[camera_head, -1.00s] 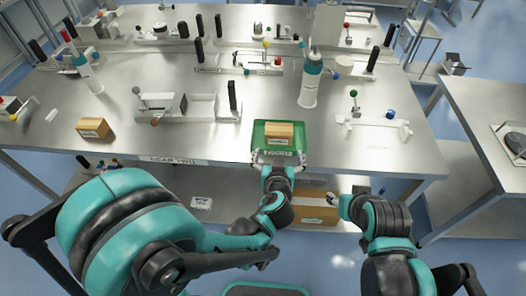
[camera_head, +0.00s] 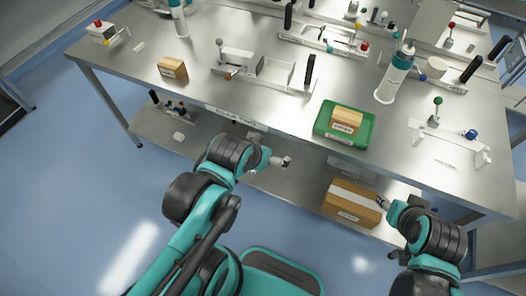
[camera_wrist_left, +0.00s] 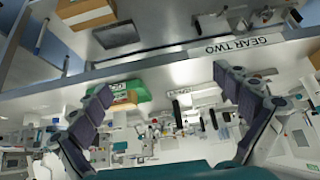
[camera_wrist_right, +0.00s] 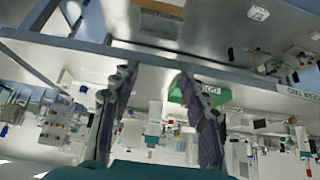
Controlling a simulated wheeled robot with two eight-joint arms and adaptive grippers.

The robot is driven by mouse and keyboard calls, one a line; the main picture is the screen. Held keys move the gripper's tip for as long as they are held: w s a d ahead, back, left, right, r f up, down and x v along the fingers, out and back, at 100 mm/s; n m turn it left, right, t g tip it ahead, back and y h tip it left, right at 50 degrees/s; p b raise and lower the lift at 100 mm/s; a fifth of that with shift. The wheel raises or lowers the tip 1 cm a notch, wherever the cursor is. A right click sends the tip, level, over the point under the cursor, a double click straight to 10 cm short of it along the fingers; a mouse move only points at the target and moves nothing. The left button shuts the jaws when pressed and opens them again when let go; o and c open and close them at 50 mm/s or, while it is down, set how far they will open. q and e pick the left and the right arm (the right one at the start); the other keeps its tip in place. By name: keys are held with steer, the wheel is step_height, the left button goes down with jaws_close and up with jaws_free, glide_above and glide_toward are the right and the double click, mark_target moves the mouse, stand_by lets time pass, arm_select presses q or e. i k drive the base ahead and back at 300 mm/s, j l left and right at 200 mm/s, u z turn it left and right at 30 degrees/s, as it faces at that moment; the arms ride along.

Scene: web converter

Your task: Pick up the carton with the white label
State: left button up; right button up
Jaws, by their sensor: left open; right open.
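Three cartons show in the head view. One small brown carton (camera_head: 173,68) stands on the table at the left. Another (camera_head: 347,118) lies in the green tray (camera_head: 326,130) near the table's front edge. A larger carton (camera_head: 352,202) with a pale strip on top sits on the lower shelf. All bear pale labels; I cannot tell which one the task names. My left gripper (camera_head: 283,162) is open and empty in front of the table, left of the tray. My right gripper (camera_head: 381,203) is open beside the large carton's right end; I cannot tell whether they touch.
The metal table (camera_head: 270,120) holds white fixtures (camera_head: 262,72) and a white-and-teal bottle (camera_head: 395,75) behind the tray. Small parts (camera_head: 170,103) lie on the lower shelf at the left. The table's front edge lies close to both grippers. The floor at the left is clear.

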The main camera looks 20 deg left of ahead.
mark_target(169, 67)
steer(key=u, duration=1.65)
steer(key=z, duration=0.4)
steer(key=i+j+z, duration=0.2)
steer(key=z, duration=0.25)
steer(key=i+j+z, duration=0.1)
steer(key=j+z, duration=0.2)
steer(key=z, duration=0.15)
steer(key=i+j+z, duration=0.1)
steer(key=j+z, duration=0.2)
steer(key=z, duration=0.15)
steer(key=i+j+z, duration=0.2)
steer(key=j, duration=0.8)
steer(key=j+z, duration=0.15)
steer(key=j, duration=0.85)
